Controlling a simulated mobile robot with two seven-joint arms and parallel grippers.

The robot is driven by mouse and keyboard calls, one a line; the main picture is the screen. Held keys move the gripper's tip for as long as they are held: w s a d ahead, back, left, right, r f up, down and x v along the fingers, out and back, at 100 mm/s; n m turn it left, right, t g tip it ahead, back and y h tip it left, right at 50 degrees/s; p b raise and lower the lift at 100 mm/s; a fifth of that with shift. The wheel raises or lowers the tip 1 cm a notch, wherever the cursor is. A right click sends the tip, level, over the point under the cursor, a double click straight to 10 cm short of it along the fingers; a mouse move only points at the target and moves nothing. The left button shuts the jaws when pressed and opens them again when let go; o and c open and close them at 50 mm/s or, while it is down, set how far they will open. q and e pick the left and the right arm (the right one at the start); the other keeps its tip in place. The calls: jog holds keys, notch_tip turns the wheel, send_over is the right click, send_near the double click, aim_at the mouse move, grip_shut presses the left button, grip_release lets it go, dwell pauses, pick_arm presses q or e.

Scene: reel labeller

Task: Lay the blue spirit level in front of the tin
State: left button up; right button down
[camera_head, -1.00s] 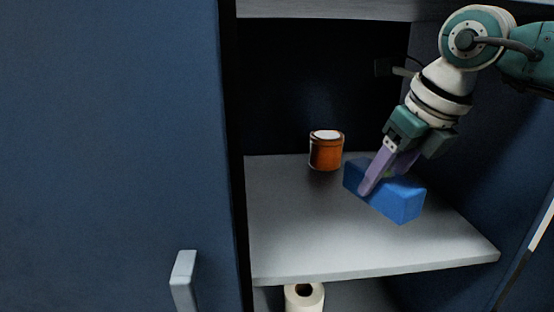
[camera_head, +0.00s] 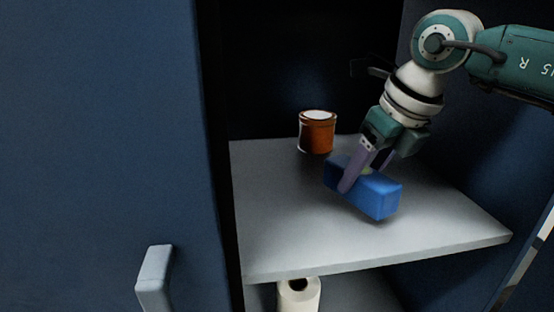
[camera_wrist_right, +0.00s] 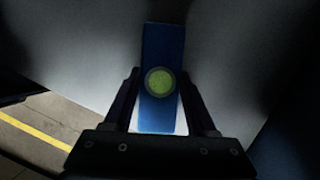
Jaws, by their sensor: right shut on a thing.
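The blue spirit level (camera_head: 378,198) is a blue block held at a slant over the shelf, to the right of the tin and nearer to me. My right gripper (camera_head: 358,180) is shut on it, with one purple finger across its near side. In the right wrist view the level (camera_wrist_right: 163,112) lies between the two fingers (camera_wrist_right: 161,112), with its round green vial facing the camera. The tin (camera_head: 317,133) is orange with a pale top and stands upright toward the back of the shelf. Whether the level touches the shelf is hard to tell. My left gripper is out of view.
The grey shelf (camera_head: 275,220) has free room at the front and left. A dark blue cabinet door with a pale handle (camera_head: 154,276) stands at the left. A white roll (camera_head: 299,296) is below the shelf. The cabinet's right wall is close to my right arm.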

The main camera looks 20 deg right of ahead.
aim_at(368, 174)
jog(key=shift+f, duration=0.6)
jog(key=shift+f+b, duration=0.5)
jog(key=shift+b, duration=0.15)
jog(key=shift+c, duration=0.6)
grip_release()
jog(key=v, duration=0.7)
jog(key=shift+s+r, duration=0.1)
jog(key=shift+r, duration=0.15)
